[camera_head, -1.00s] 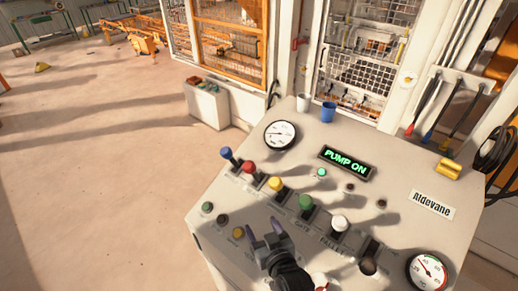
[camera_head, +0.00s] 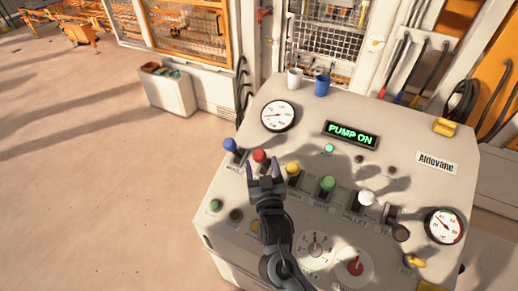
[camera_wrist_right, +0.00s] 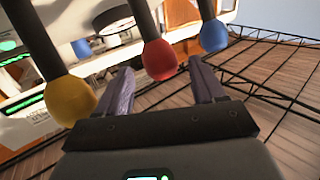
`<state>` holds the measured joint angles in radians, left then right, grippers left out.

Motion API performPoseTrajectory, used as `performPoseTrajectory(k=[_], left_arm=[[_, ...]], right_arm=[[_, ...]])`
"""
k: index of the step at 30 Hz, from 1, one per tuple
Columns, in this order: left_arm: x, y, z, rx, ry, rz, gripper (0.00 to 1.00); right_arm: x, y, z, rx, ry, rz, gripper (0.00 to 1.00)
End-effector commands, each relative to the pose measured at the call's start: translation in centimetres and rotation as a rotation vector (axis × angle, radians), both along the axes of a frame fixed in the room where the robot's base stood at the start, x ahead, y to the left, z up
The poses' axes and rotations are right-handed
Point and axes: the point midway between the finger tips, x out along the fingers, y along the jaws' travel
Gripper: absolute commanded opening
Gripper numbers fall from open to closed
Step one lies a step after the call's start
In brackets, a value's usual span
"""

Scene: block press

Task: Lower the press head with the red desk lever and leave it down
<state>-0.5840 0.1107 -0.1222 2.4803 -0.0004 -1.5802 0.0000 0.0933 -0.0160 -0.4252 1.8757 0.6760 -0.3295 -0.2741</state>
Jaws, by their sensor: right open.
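The red desk lever (camera_head: 260,156) is a red ball knob on a dark stem, in a row of coloured levers on the sloping desk. My right gripper (camera_head: 265,172) is open just in front of it, fingers pointing at the knob. In the right wrist view the red knob (camera_wrist_right: 160,60) shows ahead, between the two open fingertips (camera_wrist_right: 163,80); I cannot tell whether they touch it. The press head cannot be made out. My left gripper is not in view.
A blue lever (camera_head: 231,145) stands left of the red one, a yellow lever (camera_head: 292,169) right, then green (camera_head: 327,184) and white (camera_head: 366,198) levers. A lit display (camera_head: 351,134) reads PUMP ON.

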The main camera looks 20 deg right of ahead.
Motion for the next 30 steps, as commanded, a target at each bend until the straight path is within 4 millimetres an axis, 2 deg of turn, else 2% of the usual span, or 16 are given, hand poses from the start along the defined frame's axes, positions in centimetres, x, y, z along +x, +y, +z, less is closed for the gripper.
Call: performPoseTrajectory(k=[6,12,25,30], left_arm=[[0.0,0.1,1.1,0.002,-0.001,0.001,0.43],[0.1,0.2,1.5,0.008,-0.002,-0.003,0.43],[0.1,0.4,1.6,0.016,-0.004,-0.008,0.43],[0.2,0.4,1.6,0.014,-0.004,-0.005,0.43]], right_arm=[[3.4,-0.8,0.3,-0.002,0.0,0.0,0.69],[5.4,-1.2,0.1,-0.002,0.0,-0.001,0.69],[6.0,-1.3,0.0,0.0,0.0,0.001,0.69],[6.0,-1.3,0.0,0.0,0.001,0.001,0.44]])
